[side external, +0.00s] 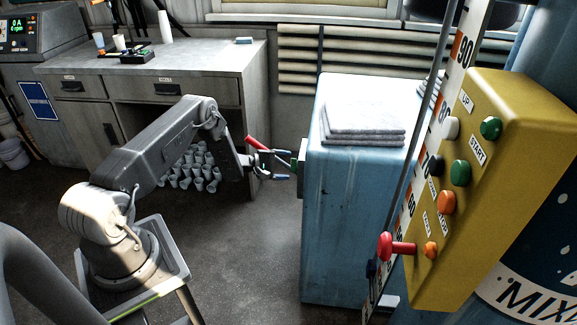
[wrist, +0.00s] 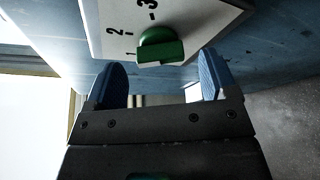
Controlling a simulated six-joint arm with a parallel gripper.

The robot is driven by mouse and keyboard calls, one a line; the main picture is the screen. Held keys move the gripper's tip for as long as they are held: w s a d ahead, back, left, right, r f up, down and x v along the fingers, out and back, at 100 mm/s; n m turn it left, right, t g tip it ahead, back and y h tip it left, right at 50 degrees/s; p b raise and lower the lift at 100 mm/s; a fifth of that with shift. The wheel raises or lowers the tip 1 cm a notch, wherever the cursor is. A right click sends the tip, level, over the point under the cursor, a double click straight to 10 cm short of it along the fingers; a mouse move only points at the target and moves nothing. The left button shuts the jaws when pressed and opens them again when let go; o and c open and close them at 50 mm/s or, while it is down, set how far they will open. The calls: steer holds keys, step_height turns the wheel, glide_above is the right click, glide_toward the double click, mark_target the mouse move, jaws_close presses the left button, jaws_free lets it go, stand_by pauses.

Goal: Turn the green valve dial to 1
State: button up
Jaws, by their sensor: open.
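The green valve dial (wrist: 160,47) sits on a white plate (wrist: 200,18) marked 1, 2 and 3. Its raised grip bar lies roughly level in the wrist view, with its left end near the 1; I cannot tell which end is the pointer. My gripper (wrist: 161,66) is open, with one blue finger on each side of the dial and visible gaps between. In the side view my gripper (side external: 281,166) is at the left face of the blue cabinet (side external: 340,215), where the dial shows only as a small green patch.
Folded grey cloths (side external: 362,122) lie on the cabinet. A red handle-like piece (side external: 256,143) shows beside my gripper. A yellow control box (side external: 480,190) with buttons stands at the right. A grey workbench (side external: 180,65) is behind my arm. The floor before the cabinet is clear.

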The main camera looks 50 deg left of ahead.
steer(key=shift+x, duration=0.95)
steer(key=c, duration=0.9)
